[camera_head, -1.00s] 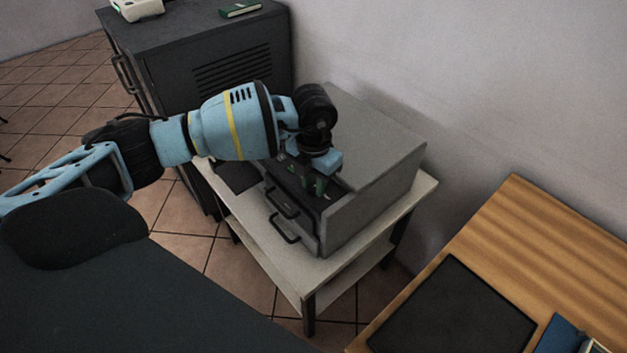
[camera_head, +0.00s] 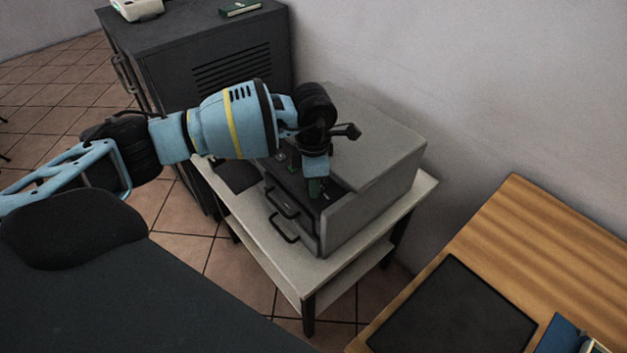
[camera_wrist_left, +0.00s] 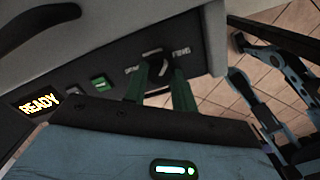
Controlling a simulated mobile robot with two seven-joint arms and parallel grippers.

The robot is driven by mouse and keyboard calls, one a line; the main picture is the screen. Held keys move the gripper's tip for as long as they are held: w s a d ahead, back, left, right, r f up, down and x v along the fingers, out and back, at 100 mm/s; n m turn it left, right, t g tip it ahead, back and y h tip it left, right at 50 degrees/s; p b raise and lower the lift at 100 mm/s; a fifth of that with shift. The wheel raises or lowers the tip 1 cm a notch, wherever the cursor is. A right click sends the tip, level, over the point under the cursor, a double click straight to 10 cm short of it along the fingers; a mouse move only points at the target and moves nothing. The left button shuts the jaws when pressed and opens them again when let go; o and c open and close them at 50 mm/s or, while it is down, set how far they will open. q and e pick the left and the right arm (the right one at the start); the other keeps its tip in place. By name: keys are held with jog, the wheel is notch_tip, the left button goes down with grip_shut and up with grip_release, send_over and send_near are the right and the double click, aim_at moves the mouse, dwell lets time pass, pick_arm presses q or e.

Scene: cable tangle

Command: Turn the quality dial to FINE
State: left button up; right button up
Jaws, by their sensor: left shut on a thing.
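The quality dial (camera_wrist_left: 157,66) is a small dark knob on the printer's dark front panel. In the wrist view a label reading FINE is to its right, and a partly covered label is to its left. My left gripper (camera_wrist_left: 158,76) has its green fingers shut on the dial, one on each side. Which way the pointer faces is hard to tell. In the head view my left gripper (camera_head: 315,187) reaches down to the front of the grey printer (camera_head: 375,150), and the dial is hidden. My right gripper is not in view.
The panel also has a lit READY display (camera_wrist_left: 39,104), a green button (camera_wrist_left: 99,83) and a grey button (camera_wrist_left: 73,90). The printer stands on a pale side table (camera_head: 325,272). A dark cabinet (camera_head: 215,55) is behind, and a wooden desk (camera_head: 540,240) is at right.

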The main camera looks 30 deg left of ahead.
pick_arm(q)
jog(key=shift+m, duration=1.5)
jog(key=o, duration=1)
jog(key=shift+r, duration=3.95)
jog(key=shift+f, duration=0.1)
